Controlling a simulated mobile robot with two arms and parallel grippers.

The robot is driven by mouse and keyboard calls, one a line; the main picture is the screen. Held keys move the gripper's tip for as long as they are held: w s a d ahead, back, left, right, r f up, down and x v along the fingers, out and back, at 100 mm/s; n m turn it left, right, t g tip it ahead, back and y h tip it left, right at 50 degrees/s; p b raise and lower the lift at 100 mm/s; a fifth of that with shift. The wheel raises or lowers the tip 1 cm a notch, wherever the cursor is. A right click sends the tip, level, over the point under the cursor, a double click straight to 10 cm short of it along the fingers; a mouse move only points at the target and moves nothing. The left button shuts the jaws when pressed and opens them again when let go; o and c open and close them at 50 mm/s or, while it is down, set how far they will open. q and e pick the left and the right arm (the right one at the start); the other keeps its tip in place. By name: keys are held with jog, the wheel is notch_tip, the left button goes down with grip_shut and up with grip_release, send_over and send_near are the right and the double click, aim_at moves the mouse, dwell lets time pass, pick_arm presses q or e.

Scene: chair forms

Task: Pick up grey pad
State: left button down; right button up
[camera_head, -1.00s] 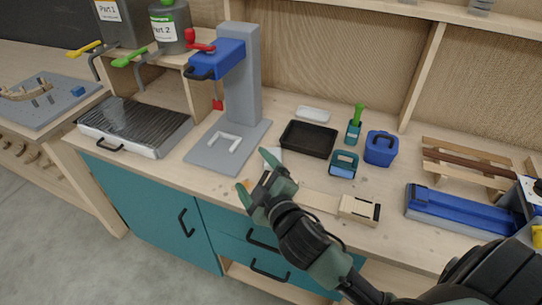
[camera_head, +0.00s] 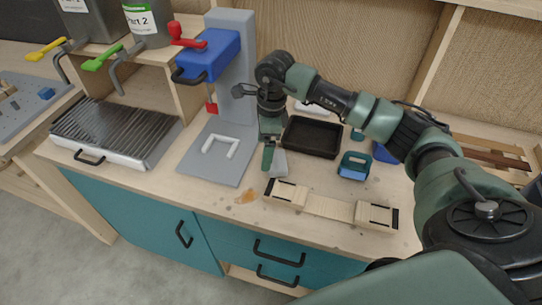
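A small light-grey pad (camera_head: 279,164) lies on the wooden workbench, just right of the grey press base. My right arm comes in from the right and reaches over the bench. Its gripper (camera_head: 269,157) points straight down at the pad's left side. A green finger overlaps or stands close beside the pad; I cannot tell whether they touch. The second finger is hidden, so the opening does not show. My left gripper is not in view.
A grey press with a blue head (camera_head: 208,56) stands left of the gripper. A black tray (camera_head: 311,138) is behind right, a teal holder (camera_head: 354,166) to the right. A wooden jig (camera_head: 328,207) lies in front. A ridged metal grill (camera_head: 115,131) is far left.

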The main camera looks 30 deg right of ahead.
aim_at(276, 159)
jog(key=d, duration=0.1)
jog(key=d+h, duration=0.1)
jog(key=d, duration=0.1)
jog(key=shift+d+r, duration=0.25)
jog(key=shift+d, duration=0.1)
jog(key=shift+s+f+p, duration=0.2)
jog(key=shift+f+p, duration=0.3)
jog(key=shift+f, duration=0.35)
notch_tip(276, 159, down, 4)
jog(key=shift+s+f+p, duration=0.15)
jog(key=shift+f+p, duration=0.1)
jog(key=shift+p, duration=0.95)
jog(key=shift+f, duration=0.5)
jog(key=shift+c, duration=0.3)
jog(key=c, duration=1)
jog(key=shift+c, duration=0.2)
jog(key=shift+r, duration=0.15)
